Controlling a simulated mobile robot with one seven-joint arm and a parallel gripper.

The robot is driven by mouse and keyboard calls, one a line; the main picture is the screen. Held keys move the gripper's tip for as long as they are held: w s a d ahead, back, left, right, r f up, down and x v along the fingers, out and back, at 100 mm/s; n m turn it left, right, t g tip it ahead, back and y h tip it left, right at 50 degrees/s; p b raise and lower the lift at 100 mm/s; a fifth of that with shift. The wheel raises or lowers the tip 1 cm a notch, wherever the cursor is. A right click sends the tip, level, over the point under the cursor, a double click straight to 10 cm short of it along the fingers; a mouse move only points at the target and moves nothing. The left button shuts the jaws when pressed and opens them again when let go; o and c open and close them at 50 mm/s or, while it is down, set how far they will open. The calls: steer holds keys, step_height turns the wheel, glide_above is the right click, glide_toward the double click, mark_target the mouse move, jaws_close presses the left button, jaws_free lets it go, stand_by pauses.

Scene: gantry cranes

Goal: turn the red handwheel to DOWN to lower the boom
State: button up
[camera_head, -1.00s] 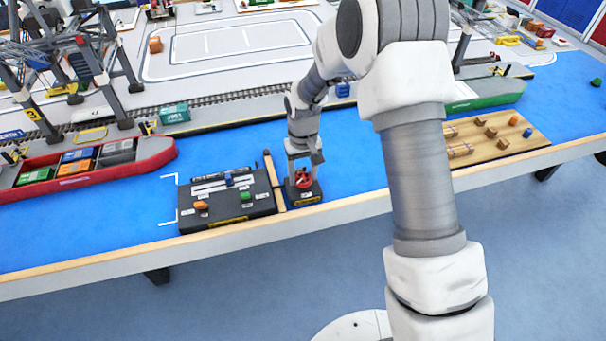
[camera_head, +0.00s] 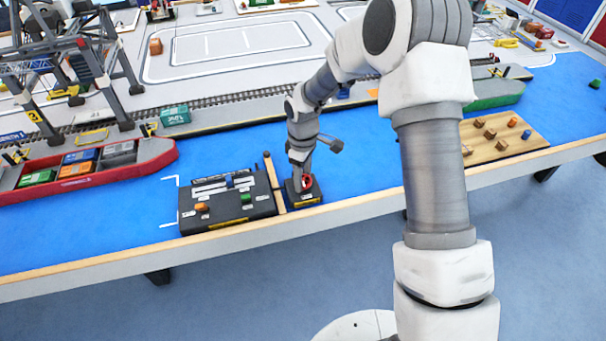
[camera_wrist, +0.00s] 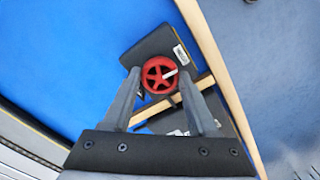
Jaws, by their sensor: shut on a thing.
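The red handwheel (camera_head: 308,182) sits on a small black box (camera_head: 310,197) at the front edge of the blue table area. My gripper (camera_head: 302,180) reaches down onto the wheel and partly hides it. In the wrist view, the handwheel (camera_wrist: 149,84) lies between the two fingers of my gripper (camera_wrist: 158,76), which are shut on its rim. A white mark (camera_wrist: 170,73) shows on the wheel, toward the upper right in that view. The label on the box is too small to read.
A black control panel (camera_head: 188,222) with orange, blue and green knobs stands left of the wheel box, with a wooden strip (camera_head: 272,178) between them. A red ship (camera_head: 150,156) lies at left below a gantry crane (camera_head: 95,62). Blue surface right of the box is free.

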steer(key=shift+n, duration=0.6)
steer(key=o, duration=1.4)
step_height(320, 180, up, 18)
steer(key=shift+f+p, duration=0.25)
steer(key=shift+p, duration=0.75)
